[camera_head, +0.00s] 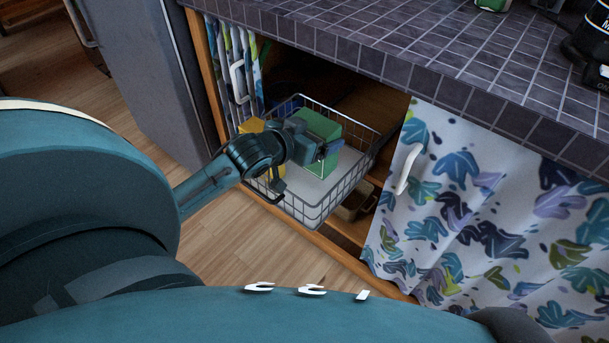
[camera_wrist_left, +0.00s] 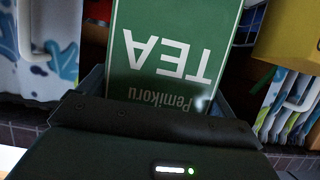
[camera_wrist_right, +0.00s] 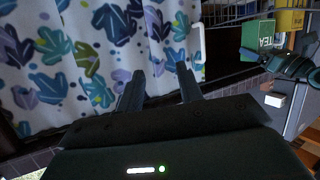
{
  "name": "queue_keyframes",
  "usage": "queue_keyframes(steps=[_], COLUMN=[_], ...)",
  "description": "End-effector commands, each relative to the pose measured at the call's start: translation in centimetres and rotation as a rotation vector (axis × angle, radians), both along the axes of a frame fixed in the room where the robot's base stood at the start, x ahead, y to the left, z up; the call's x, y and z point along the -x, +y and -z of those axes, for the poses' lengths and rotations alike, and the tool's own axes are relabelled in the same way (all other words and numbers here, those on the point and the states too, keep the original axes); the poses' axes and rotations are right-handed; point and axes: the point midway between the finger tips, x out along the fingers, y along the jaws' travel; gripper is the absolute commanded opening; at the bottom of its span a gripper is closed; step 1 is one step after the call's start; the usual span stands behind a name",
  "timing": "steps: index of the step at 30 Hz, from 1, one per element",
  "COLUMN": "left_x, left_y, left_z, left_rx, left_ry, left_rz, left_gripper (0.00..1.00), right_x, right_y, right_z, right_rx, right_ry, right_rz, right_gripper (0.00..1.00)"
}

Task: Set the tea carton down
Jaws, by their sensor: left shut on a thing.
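The green tea carton (camera_head: 318,124) is at the wire basket (camera_head: 340,205) pulled out of the cabinet under the counter. My left gripper (camera_head: 322,151) is shut on the carton, one finger on each side. In the left wrist view the carton (camera_wrist_left: 172,50) shows its white TEA lettering upside down. The carton (camera_wrist_right: 257,40) also shows at the top right of the right wrist view. Whether its base touches the basket floor is hidden. My right gripper (camera_wrist_right: 160,80) is open and empty in front of the patterned curtain.
A yellow box (camera_head: 251,126) and a blue item (camera_head: 287,106) stand at the basket's left side, close to the carton. The basket's front right floor is bare. A leaf-patterned curtain (camera_head: 470,200) with a white handle (camera_head: 408,169) hangs at right, and the tiled counter (camera_head: 420,50) overhangs behind.

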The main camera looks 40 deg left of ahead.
Motion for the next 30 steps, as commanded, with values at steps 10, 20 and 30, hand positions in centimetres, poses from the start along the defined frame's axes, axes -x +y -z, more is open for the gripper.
queue_keyframes(steps=[10, 20, 30], left_x=[-0.3, -0.2, -0.2], left_y=[0.4, 0.4, 0.4], left_z=[5.5, 9.4, 10.9], left_rx=[0.004, 0.004, 0.002], left_ry=[-0.003, -0.003, -0.005], left_rz=[-0.003, -0.002, -0.001], left_gripper=[0.66, 0.66, 0.66], right_x=[-0.7, -1.0, -1.0], right_y=[0.5, 0.9, 1.2], right_z=[1.0, 0.9, 0.4], right_rx=[0.009, -0.001, -0.006], right_ry=[-0.127, -0.247, -0.31], right_rz=[-0.018, -0.034, -0.046], right_gripper=[0.36, 0.36, 0.36])
